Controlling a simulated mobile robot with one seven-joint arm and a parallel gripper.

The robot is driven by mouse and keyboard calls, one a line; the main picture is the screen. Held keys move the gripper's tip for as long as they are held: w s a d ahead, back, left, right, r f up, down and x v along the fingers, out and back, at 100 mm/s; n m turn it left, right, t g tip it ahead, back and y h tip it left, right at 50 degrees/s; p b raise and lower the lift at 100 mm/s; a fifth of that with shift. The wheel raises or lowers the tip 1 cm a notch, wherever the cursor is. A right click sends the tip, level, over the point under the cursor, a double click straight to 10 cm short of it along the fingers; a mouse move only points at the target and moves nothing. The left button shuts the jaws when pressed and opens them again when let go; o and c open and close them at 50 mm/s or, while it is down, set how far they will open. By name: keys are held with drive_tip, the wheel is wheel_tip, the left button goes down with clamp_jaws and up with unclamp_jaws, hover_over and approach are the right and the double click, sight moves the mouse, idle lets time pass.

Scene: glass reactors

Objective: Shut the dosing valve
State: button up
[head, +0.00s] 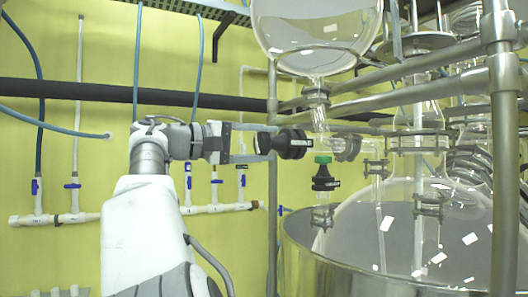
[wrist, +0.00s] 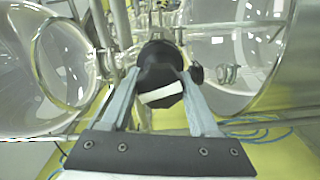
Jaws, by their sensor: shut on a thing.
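The dosing valve's black knob (head: 291,143) sits below the upper round glass vessel (head: 318,28), on the glass pipework above the reactor. My gripper (head: 268,142) reaches it from the left, level, and is shut on the knob. In the wrist view the knob (wrist: 160,70) stands between my two grey fingers (wrist: 158,88), with a white bar mark across its face. The valve body behind the knob is mostly hidden in the wrist view.
A second black fitting with a green collar (head: 323,176) hangs just below the knob. Metal frame posts (head: 504,150) and rails stand to the right. A large steel vessel (head: 300,262) lies below. Wall pipes with blue-handled taps (head: 73,186) run behind my arm.

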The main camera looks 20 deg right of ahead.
drive_tip(key=m+b, duration=0.2)
drive_tip(key=m, duration=0.3)
drive_tip(key=shift+m, duration=0.4)
idle(0.4)
drive_tip(key=o, duration=1.4)
drive_tip(key=shift+a, duration=0.1)
drive_tip(key=shift+s+a+p, duration=0.15)
drive_tip(key=shift+a+p, duration=0.85)
drive_tip(key=shift+a, duration=3.35)
drive_tip(key=shift+s+a+p, duration=0.15)
drive_tip(key=shift+a+p, duration=0.8)
drive_tip(key=shift+a, duration=3.35)
